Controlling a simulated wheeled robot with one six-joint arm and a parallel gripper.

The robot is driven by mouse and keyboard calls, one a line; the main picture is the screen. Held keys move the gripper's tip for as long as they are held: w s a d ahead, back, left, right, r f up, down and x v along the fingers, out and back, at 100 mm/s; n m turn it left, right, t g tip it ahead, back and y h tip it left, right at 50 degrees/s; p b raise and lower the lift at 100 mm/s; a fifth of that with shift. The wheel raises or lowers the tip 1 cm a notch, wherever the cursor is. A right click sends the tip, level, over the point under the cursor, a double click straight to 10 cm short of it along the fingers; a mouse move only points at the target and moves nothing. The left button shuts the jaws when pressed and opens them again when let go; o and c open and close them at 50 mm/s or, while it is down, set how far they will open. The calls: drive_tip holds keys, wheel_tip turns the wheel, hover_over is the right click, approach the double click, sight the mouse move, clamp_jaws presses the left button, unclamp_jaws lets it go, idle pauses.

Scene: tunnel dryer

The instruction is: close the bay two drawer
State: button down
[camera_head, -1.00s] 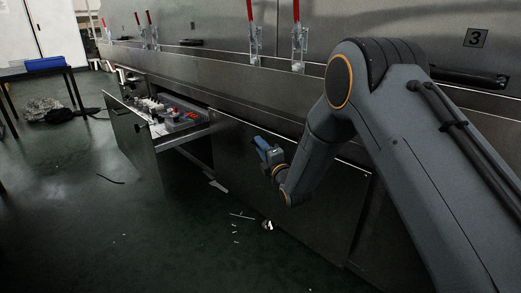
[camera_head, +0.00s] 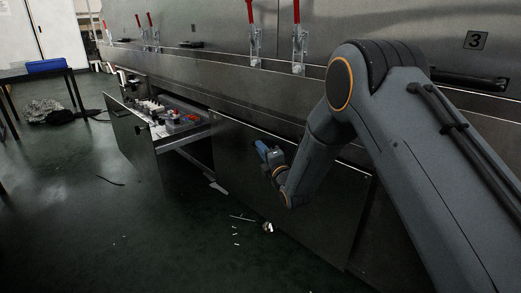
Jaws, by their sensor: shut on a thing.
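A steel drawer (camera_head: 137,148) at the left centre stands pulled out from the dryer, with red, white and dark small items inside. To its right is a wide steel front panel (camera_head: 310,205), its top edge standing a little out from the dryer body. My gripper (camera_head: 264,149), with blue fingers, is at the upper part of this wide panel, well to the right of the loaded drawer. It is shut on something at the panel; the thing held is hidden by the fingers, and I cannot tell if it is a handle. No number two label shows.
A plate marked 3 (camera_head: 475,39) and a dark handle (camera_head: 469,79) are at the upper right. Red-handled clamps (camera_head: 297,40) line the dryer above. Small debris (camera_head: 267,227) lies on the green floor. A table with a blue bin (camera_head: 46,65) stands far left; the floor between is mostly clear.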

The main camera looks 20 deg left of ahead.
sight(269, 146)
drive_tip(key=shift+d+f, duration=0.1)
idle(0.8)
drive_tip(key=w, duration=0.1)
drive_tip(key=w+d, duration=0.1)
drive_tip(key=w, duration=0.1)
drive_tip(key=shift+w+d, duration=0.2)
drive_tip(key=shift+w, duration=0.05)
drive_tip(key=shift+w+d, duration=0.1)
drive_tip(key=shift+w, duration=0.1)
drive_tip(key=c, duration=1.9)
unclamp_jaws()
drive_tip(key=shift+w+d, duration=0.1)
drive_tip(key=shift+c, duration=0.2)
drive_tip(key=shift+o, duration=0.2)
drive_tip(key=p+v, duration=0.2)
drive_tip(key=v, duration=0.5)
drive_tip(key=shift+s+d+p, duration=0.2)
drive_tip(key=shift+s+p, duration=0.1)
drive_tip(key=shift+s, duration=0.1)
drive_tip(key=shift+a, duration=0.1)
